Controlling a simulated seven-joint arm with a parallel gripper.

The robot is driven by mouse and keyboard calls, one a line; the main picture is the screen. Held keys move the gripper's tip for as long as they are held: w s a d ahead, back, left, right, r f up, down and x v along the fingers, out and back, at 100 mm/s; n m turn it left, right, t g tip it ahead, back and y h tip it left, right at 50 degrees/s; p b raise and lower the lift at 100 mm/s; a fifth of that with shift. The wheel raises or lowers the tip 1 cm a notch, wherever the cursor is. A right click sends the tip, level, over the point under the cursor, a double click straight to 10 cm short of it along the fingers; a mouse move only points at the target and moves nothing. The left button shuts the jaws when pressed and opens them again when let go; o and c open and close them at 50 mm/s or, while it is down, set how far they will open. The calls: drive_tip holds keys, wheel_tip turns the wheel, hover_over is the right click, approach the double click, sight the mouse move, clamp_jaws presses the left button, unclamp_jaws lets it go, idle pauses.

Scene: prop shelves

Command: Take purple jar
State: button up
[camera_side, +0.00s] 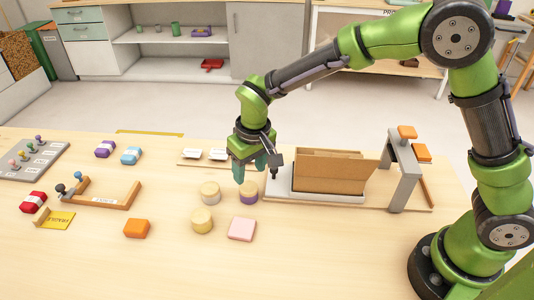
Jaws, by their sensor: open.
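A small purple jar (248,197) with a pale tan lid stands upright on the table near the middle of the side view. My gripper (256,174) is open and points down. It hangs above and slightly behind the purple jar, with its fingertips close over the lid in the picture. I cannot tell whether they touch the jar. Nothing shows between the fingers.
A grey-white jar (210,192) stands just left of the purple jar, and a yellow jar (202,220) stands in front. A pink block (242,229) lies nearby. Free table lies in front.

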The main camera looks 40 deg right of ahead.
sight(249, 187)
drive_tip(key=f, duration=0.7)
drive_tip(key=shift+w+a+f, duration=0.1)
drive_tip(key=shift+w+f, duration=0.1)
drive_tip(key=shift+w, duration=0.15)
drive_tip(key=shift+c, duration=0.2)
drive_tip(key=c, duration=0.7)
